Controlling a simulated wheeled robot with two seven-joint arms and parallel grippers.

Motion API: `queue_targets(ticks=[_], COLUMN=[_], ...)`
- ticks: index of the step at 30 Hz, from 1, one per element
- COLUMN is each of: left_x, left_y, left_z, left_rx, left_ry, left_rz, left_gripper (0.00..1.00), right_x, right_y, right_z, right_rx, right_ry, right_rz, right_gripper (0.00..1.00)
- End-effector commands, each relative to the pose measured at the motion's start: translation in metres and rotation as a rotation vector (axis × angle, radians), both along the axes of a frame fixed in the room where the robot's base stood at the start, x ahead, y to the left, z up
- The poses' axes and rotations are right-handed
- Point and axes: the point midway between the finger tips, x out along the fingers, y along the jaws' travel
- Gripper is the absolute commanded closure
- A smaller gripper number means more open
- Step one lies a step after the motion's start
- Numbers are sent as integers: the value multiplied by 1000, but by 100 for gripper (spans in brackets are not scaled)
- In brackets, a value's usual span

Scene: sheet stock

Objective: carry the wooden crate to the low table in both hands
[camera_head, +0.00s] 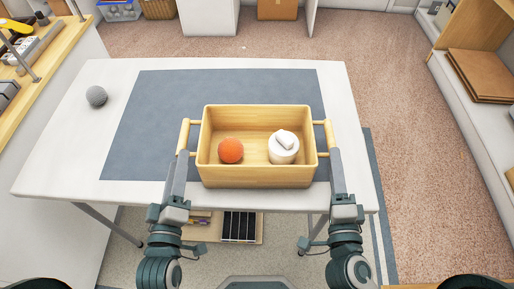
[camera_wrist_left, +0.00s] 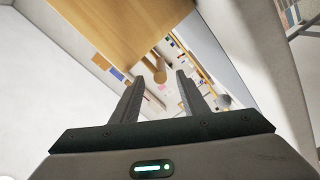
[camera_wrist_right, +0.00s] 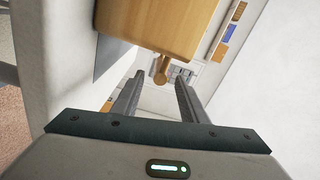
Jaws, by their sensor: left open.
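The wooden crate (camera_head: 258,177) stands upright on a white table with a grey mat. It holds an orange ball (camera_head: 231,150) and a white round object (camera_head: 284,150) with a smaller white piece on top. My left gripper (camera_head: 183,155) is open at the crate's left handle (camera_head: 184,135). In the left wrist view this handle (camera_wrist_left: 159,73) shows between the fingers, near their tips. My right gripper (camera_head: 335,153) is open at the right handle (camera_head: 329,133). In the right wrist view this handle (camera_wrist_right: 162,72) shows between spread fingertips. Contact is unclear. I cannot identify a separate low table.
The white table (camera_head: 60,165) has a grey mat (camera_head: 150,120) and a grey ball (camera_head: 96,96) at its left. A wooden counter (camera_head: 62,45) stands at the left. Shelving with flat brown boards (camera_head: 480,75) stands at the right. Speckled floor (camera_head: 400,110) between is clear.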

Motion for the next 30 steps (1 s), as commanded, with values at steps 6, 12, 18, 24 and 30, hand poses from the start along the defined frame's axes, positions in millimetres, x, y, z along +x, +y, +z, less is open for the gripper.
queue_targets(ticks=[6, 12, 18, 24, 30], left_x=[28, 53, 77, 95, 102], left_y=[0, -1, -1, -1, -1], left_z=[1, 1, 1, 1, 0], left_rx=[1, 0, 0, 0, 0], left_ry=[-3, -3, -2, -1, -1], left_rz=[1, 1, 0, 0, 1], left_gripper=[59, 59, 59, 59, 59], right_x=[28, 53, 78, 95, 102], right_y=[-1, -2, -4, -4, -4], right_z=[1, 1, 2, 1, 1], right_rx=[-1, -3, -3, -2, -1], right_ry=[-3, -3, -2, -2, 0], right_rz=[2, 2, 0, 0, 0], right_gripper=[60, 60, 60, 60, 60])
